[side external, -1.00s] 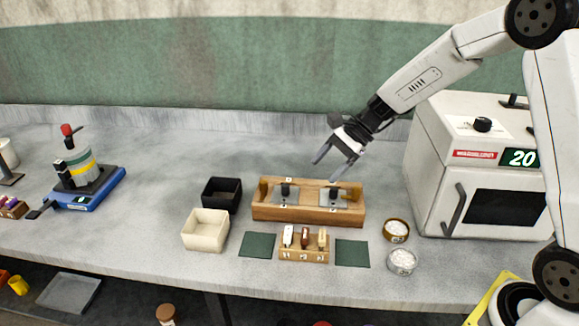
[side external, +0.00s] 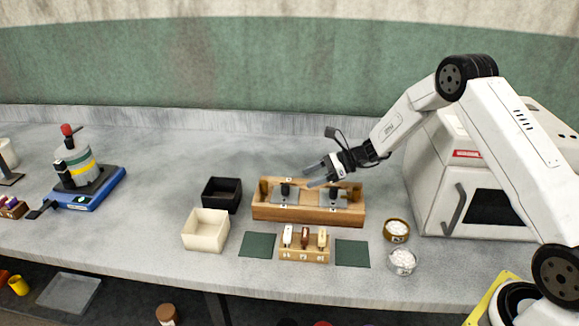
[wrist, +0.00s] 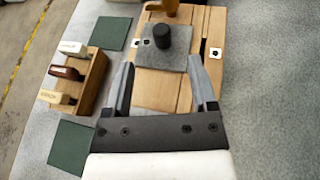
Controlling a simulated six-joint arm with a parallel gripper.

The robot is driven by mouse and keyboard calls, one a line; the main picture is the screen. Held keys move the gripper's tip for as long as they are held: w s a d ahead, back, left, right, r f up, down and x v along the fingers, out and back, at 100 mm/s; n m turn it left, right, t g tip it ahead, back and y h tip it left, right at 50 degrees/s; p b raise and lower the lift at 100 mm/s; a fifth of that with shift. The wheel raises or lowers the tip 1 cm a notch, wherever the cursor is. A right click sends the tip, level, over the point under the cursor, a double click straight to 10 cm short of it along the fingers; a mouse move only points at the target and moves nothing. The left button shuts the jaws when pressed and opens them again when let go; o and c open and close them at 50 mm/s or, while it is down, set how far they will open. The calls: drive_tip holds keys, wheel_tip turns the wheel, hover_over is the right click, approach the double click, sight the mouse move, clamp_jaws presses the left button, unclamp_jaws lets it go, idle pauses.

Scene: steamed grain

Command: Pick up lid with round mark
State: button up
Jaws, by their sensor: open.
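Two grey square lids with black knobs lie on a long wooden box (side external: 261,212): a left lid (side external: 278,199) and a right lid (side external: 326,202). In the wrist view the left lid (wrist: 150,58) is ahead with its knob upright, just beyond the fingertips. Small tags sit on the wood beside it; their marks are too small to tell, so I cannot say which lid has the round mark. My gripper (side external: 311,177) is open and empty, above the box and pointing left. It also shows in the wrist view (wrist: 162,62).
A small rack (side external: 304,254) of three handled items stands in front, between green mats (side external: 257,246) (side external: 352,254). Cream (side external: 205,232) and black (side external: 222,196) boxes are at left. Two small bowls (side external: 396,231) (side external: 403,262) and a white oven (side external: 432,195) are at right.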

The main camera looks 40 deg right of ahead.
sight(286, 185)
drive_tip(key=shift+f, duration=0.25)
drive_tip(key=shift+x, duration=3.9)
drive_tip(key=shift+w+d, duration=0.1)
clamp_jaws()
